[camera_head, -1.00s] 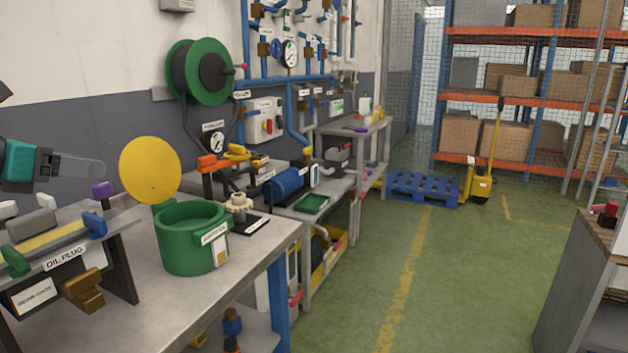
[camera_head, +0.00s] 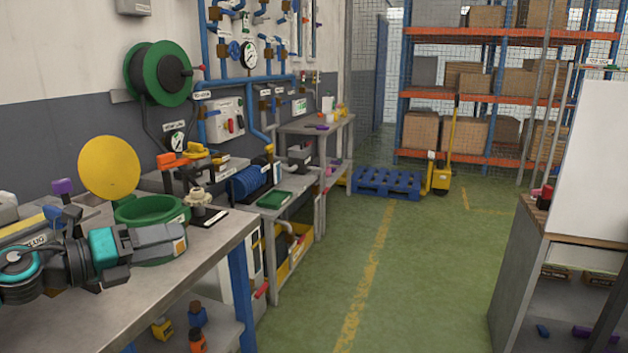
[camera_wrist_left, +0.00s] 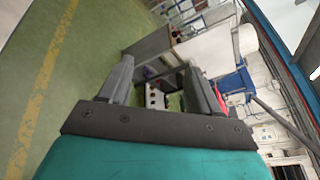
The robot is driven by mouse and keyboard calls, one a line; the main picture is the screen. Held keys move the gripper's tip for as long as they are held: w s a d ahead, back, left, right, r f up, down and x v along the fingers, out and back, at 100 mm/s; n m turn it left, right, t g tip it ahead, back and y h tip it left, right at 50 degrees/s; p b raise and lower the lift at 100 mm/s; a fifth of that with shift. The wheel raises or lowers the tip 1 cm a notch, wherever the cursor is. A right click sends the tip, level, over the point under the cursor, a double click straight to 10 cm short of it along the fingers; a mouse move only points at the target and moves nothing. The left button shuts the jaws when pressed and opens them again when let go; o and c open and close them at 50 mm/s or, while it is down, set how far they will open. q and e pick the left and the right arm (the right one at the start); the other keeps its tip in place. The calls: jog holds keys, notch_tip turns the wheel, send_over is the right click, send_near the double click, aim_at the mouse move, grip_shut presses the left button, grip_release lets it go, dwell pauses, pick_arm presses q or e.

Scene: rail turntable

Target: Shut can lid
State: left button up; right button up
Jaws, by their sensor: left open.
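The green can (camera_head: 150,211) stands on the workbench, partly hidden behind my left gripper. Its round yellow lid (camera_head: 109,168) stands open, upright at the can's back left rim. My left gripper (camera_head: 170,240) is in front of the can, pointing right, below the lid. In the head view it overlaps the can, and I cannot tell whether it touches. The left wrist view shows its two fingers (camera_wrist_left: 158,88) apart with nothing between them. Neither lid nor can is clear in that view. My right gripper is not in view.
A pale gear-like part (camera_head: 198,205) stands on the bench (camera_head: 207,247) just right of the can. A panel with coloured handles lies left, partly behind my arm. A green hose reel (camera_head: 158,74) hangs on the wall.

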pick_arm(q)
jog(key=s+d+f+n+t+y, duration=0.1)
jog(key=s+d+f+n+t, duration=0.1)
jog(key=d+f+n, duration=0.35)
jog(key=s+d+f+n+t+y, duration=0.1)
jog(key=s+d+f+n, duration=0.2)
jog(key=f+n, duration=0.6)
jog(key=s+d+f+n+g+y, duration=0.2)
jog(key=s+f+n+g+y, duration=0.2)
jog(key=s+f+n, duration=1.3)
notch_tip(320, 180, down, 2)
jog(key=shift+d+f+g+y, duration=0.2)
jog(key=shift+d+g+y, duration=0.15)
jog(key=shift+y, duration=0.85)
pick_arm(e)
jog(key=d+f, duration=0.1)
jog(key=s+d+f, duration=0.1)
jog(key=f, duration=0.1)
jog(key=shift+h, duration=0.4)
